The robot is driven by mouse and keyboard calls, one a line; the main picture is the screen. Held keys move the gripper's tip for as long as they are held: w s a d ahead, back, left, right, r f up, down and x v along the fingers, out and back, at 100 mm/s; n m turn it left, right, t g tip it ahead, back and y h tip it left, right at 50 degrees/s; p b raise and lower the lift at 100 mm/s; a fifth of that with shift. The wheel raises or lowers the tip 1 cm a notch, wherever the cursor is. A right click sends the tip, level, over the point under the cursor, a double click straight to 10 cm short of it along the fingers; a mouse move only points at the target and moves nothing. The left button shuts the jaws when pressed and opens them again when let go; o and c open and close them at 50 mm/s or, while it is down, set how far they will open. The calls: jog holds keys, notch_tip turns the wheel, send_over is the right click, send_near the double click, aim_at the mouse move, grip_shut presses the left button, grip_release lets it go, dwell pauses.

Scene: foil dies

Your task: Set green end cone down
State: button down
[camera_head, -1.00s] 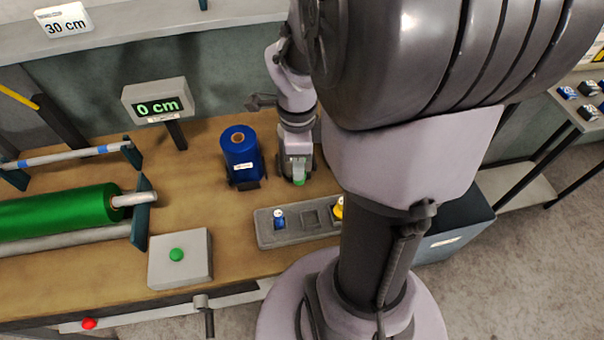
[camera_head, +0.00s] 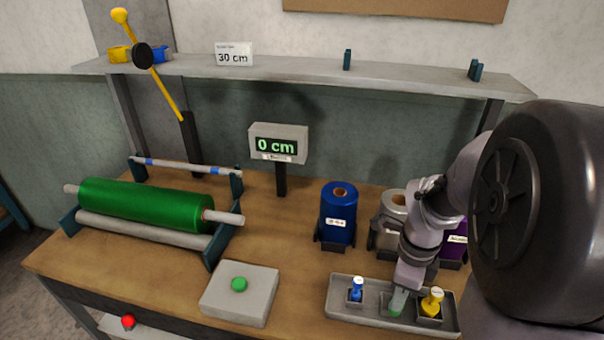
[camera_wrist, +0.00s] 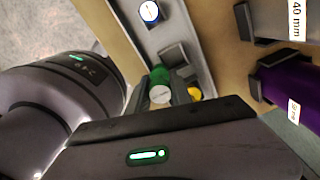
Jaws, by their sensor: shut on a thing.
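My gripper (camera_head: 398,303) is over the middle of the grey tray (camera_head: 345,313), shut on the green end cone (camera_wrist: 160,74). In the wrist view the cone sits between the two fingers, its pale round end toward the camera. In the head view only a little green shows at the fingertips. A blue cone (camera_head: 356,289) stands in the tray's left place and a yellow cone (camera_head: 432,302) in the right one. The green cone is at the middle place; I cannot tell whether it touches the tray's floor.
Blue (camera_head: 338,210), silver (camera_head: 393,212) and purple (camera_head: 455,240) foil rolls stand behind the tray. A grey box with a green button (camera_head: 239,284) is to the left. A green roll (camera_head: 140,203) lies in a stand. Bare bench shows between box and tray.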

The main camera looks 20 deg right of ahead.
jog(key=shift+w+d+f+b, duration=0.25)
jog(key=shift+w+f+b, duration=0.25)
jog(key=shift+f, duration=0.2)
jog(key=shift+w+d+f+b, duration=0.3)
jog(key=shift+w+f+b, duration=0.15)
jog(key=shift+f, duration=0.3)
jog(key=shift+w+d+f+b, duration=0.25)
jog(key=shift+w+f+b, duration=0.15)
jog(key=shift+f+b, duration=0.25)
jog(key=c, duration=1.1)
grip_release()
jog(key=shift+c, duration=0.2)
